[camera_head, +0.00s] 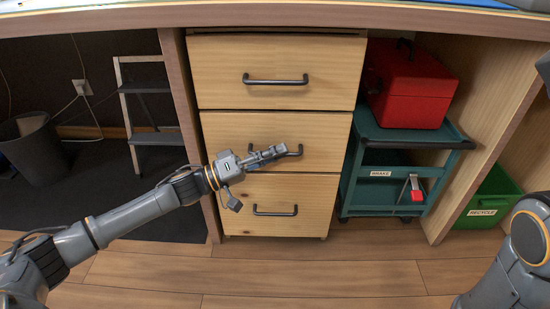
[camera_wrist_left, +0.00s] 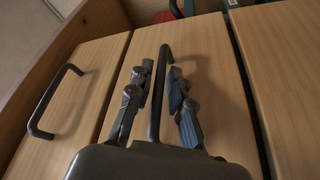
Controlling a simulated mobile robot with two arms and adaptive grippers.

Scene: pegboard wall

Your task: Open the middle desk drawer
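The desk has a stack of three light wood drawers with dark bar handles. The middle drawer (camera_head: 230,128) looks shut, roughly flush with the top drawer (camera_head: 220,70) and the bottom drawer (camera_head: 240,190). My left gripper (camera_head: 270,153) is at the middle drawer's handle (camera_head: 294,152) and hides its left part. In the left wrist view the gripper's fingers (camera_wrist_left: 161,85) are apart, one on each side of the handle (camera_wrist_left: 155,110). Small gaps show between fingers and bar, and I see no firm grip. My right gripper is out of view.
A green cart (camera_head: 385,190) with a red toolbox (camera_head: 415,90) stands right of the drawers. A green recycle bin (camera_head: 490,200) is further right. A step stool (camera_head: 150,105) and a dark bin (camera_head: 38,150) stand at the left. The wood floor (camera_head: 300,275) before the drawers is clear.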

